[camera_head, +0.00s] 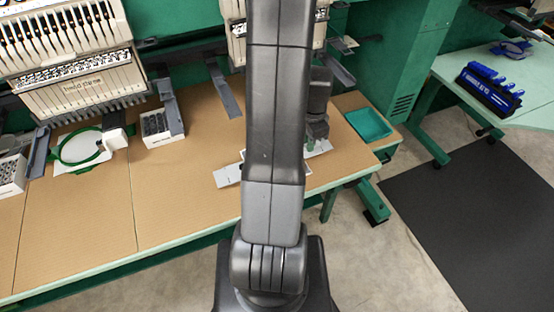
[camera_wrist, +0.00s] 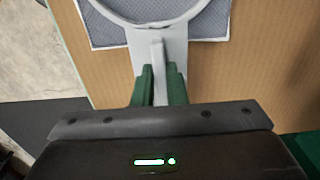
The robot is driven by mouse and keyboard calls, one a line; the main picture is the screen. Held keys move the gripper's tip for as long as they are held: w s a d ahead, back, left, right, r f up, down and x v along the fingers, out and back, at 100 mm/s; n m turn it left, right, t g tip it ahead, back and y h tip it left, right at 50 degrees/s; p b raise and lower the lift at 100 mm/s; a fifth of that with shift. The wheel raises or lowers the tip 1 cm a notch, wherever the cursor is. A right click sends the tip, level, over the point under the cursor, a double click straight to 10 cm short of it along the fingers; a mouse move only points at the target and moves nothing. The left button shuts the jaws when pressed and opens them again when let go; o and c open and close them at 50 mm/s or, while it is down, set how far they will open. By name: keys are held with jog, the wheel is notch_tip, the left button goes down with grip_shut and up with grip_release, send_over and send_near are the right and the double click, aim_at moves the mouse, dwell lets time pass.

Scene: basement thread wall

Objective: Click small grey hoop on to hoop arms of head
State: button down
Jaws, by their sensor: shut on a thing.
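The small grey hoop (camera_wrist: 143,48) shows in the wrist view, its ring cut off by the top edge. Grey fabric fills the ring and a pale-edged grey sheet shows around it. My gripper (camera_wrist: 160,73) has its green fingers shut on the hoop's narrow upright tab. In the head view my arm hides most of the gripper and hoop; a pale flat piece (camera_head: 227,176) shows left of the arm. The middle embroidery head (camera_head: 237,45) is partly hidden behind my arm. A grey arm-like bracket (camera_head: 224,90) hangs at its left. The left head (camera_head: 75,72) shows more fully.
A green hoop with white fabric (camera_head: 82,147) lies under the left head. White boxes (camera_head: 160,128) stand on the brown table (camera_head: 185,205). A teal tray (camera_head: 369,124) is at its right end. A side table (camera_head: 525,105) holds a blue rack (camera_head: 490,90). Floor is open at right.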

dwell(0.6)
jog(key=shift+r+p, duration=1.4)
jog(key=shift+r, duration=0.6)
